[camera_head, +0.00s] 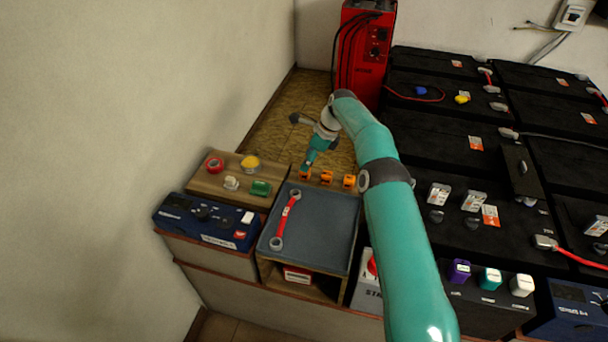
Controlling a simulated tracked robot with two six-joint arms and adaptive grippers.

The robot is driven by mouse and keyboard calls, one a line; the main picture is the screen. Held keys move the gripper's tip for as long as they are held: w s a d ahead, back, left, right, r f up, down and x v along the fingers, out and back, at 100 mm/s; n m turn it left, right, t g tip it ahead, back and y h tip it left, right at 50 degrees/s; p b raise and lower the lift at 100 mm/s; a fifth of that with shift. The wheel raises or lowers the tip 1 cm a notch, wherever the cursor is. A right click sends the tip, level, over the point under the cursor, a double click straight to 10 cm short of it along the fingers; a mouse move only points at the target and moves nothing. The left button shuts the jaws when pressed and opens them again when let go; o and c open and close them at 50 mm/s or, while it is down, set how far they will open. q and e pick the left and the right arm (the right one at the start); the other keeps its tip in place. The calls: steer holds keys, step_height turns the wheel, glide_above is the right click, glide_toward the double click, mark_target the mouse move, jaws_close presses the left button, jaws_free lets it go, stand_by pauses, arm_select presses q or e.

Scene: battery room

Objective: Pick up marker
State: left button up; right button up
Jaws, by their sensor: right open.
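I cannot make out a thing that is clearly a marker. Several small orange pieces stand in a row at the back edge of the blue-grey tray (333,225): a left one (305,176), a middle one (326,178) and a right one (349,181). My right gripper (306,166) is open and points down just above the left orange piece; whether it touches is unclear. My right arm comes in from the lower right and hides part of the bench. My left gripper is not in view.
A red cable with ring ends (286,219) lies on the tray. Black batteries (440,140) fill the right; a red unit (365,55) stands behind.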

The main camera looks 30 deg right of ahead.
steer(key=x, duration=0.2)
steer(key=s+x, duration=0.1)
steer(key=x, duration=0.1)
steer(key=shift+f, duration=0.4)
steer(key=shift+w+f, duration=0.25)
steer(key=shift+f, duration=0.15)
steer(key=shift+c, duration=0.3)
steer(key=shift+s, duration=0.1)
steer(key=c, duration=1)
